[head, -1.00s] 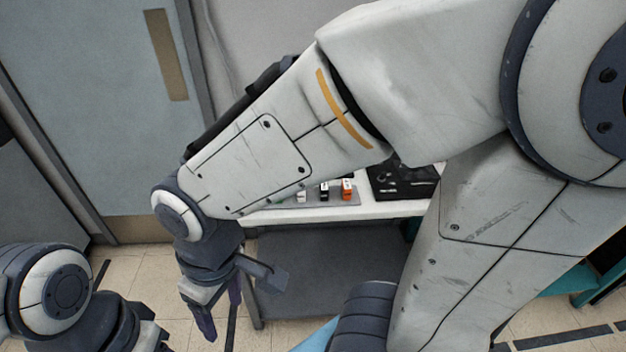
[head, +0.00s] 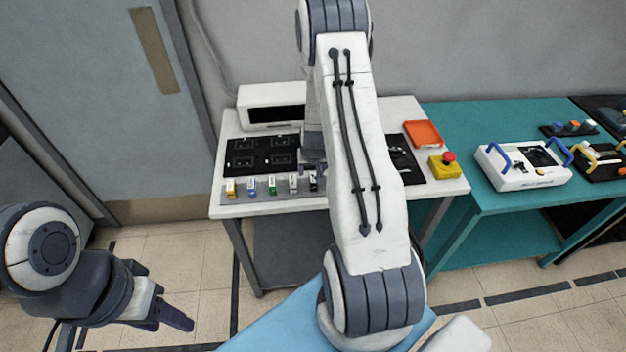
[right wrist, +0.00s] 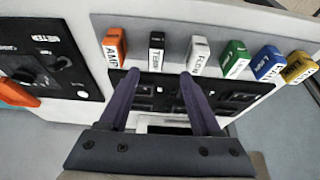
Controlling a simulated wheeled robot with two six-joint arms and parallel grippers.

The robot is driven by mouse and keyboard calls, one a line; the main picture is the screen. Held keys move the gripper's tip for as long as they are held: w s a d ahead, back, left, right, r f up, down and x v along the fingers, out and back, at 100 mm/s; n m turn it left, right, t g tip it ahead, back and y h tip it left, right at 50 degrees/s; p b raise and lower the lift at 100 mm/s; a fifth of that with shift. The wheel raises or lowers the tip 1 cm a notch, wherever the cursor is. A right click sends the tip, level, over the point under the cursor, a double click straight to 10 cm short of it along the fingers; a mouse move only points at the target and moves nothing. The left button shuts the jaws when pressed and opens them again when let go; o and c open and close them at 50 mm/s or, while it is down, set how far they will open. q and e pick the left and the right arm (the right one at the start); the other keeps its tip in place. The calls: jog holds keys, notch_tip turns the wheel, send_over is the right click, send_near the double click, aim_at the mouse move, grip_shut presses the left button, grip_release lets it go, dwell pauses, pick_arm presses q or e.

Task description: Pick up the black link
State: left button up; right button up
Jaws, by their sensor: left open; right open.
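The black link (head: 313,182) stands in the grey holder (head: 262,192) at the front of the white table, at the right end of the visible row. In the right wrist view the black link (right wrist: 156,50) stands between the orange link (right wrist: 115,45) and the white link (right wrist: 197,55), with a white label. My right gripper (right wrist: 159,75) is open and empty; its two fingers straddle the black link's line in that view, apart from it. In the head view my arm covers most of that gripper and the orange link. My left gripper (head: 165,305) is open and empty at lower left, over the floor.
Green (right wrist: 234,58), blue (right wrist: 268,62) and yellow (right wrist: 298,68) links stand in the same row. Black panels (head: 262,155) lie behind the holder. An orange tray (head: 423,134) and a red-topped yellow button box (head: 445,164) are at right. A teal table (head: 480,125) adjoins.

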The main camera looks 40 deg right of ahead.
aim_at(313, 178)
jog(key=shift+w+d+f, duration=0.15)
jog(key=shift+w+f, duration=0.05)
jog(key=shift+f, duration=0.45)
jog(key=shift+d+f+p, duration=0.2)
jog(key=shift+f+p, duration=0.3)
jog(key=p+x, duration=0.1)
jog(key=x, duration=0.2)
jog(key=shift+s+d+f+p, duration=0.1)
jog(key=shift+s+p, duration=0.05)
jog(key=shift+p, duration=0.2)
jog(key=shift+w+d+f, duration=0.15)
jog(key=shift+w+f, duration=0.05)
jog(key=shift+f, duration=0.35)
grip_shut()
